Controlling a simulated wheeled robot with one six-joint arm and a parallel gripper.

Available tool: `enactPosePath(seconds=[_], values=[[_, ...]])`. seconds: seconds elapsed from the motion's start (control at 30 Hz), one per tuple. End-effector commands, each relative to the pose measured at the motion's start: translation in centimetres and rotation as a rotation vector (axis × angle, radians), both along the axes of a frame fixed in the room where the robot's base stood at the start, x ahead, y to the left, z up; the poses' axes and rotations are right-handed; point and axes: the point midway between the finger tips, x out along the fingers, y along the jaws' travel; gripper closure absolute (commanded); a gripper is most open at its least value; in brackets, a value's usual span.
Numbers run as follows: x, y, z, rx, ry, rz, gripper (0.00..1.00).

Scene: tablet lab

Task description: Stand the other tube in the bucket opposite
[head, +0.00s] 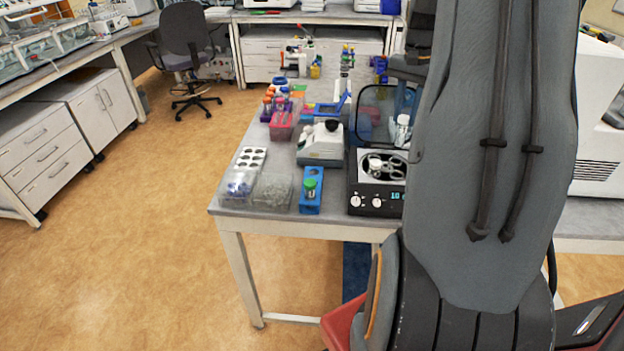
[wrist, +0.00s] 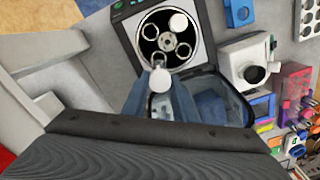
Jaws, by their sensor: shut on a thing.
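The centrifuge (head: 377,203) stands on the bench with its lid (head: 372,104) open. Its rotor (wrist: 167,41) shows several ring-shaped buckets in the wrist view. One white-capped tube (wrist: 178,22) stands in the upper right bucket; its cap also shows in the head view (head: 375,163). The opposite bucket (wrist: 158,57) is at the rotor's lower left and looks empty. My gripper (wrist: 161,82) is shut on the other white-capped tube (wrist: 162,75), just below that bucket in the picture. The held tube also shows in the head view (head: 402,131), above the centrifuge's back right. My arm hides much there.
A blue rack (head: 310,203) with a green-capped tube stands left of the centrifuge. A white device (head: 320,146) stands behind the rack. Clear boxes (head: 271,192) and a pink rack (head: 282,130) are further left. The raised lid lies close to my gripper.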

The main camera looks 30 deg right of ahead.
Motion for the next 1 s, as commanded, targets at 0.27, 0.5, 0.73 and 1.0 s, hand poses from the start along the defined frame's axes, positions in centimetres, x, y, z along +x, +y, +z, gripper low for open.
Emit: enactPosePath(seconds=[0.27, 0.5, 0.73, 1.0], values=[[-0.1, 0.0, 0.0, 0.000, 0.000, 0.000, 0.98], [-0.1, 0.1, -1.4, 0.000, 0.001, 0.000, 0.98], [-0.1, 0.1, -3.5, 0.001, 0.000, 0.000, 0.98], [-0.1, 0.0, -3.5, 0.000, 0.000, 0.000, 0.98]])
